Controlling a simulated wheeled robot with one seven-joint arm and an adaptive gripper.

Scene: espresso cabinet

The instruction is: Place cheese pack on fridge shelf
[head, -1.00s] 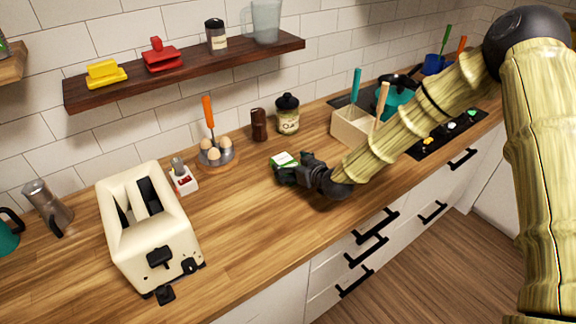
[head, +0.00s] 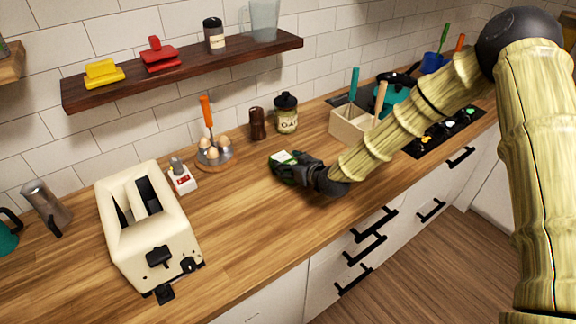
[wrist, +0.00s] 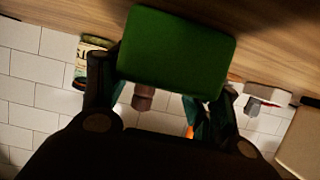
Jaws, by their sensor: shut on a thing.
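The cheese pack (head: 284,157) is a small green and white block at the end of my gripper (head: 288,168), over the middle of the wooden counter. In the wrist view the pack (wrist: 177,52) shows as a flat green face between the two fingers of my gripper (wrist: 160,85). The gripper is shut on it. In the head view the pack is close to the counter top; I cannot tell whether it still touches it. No fridge or fridge shelf is in view.
On the counter (head: 235,225) stand a cream toaster (head: 150,225), an egg holder (head: 215,155), a brown shaker (head: 257,124), an oats jar (head: 287,114) and a utensil box (head: 350,125). A dark wall shelf (head: 190,72) hangs above. The counter in front of the gripper is clear.

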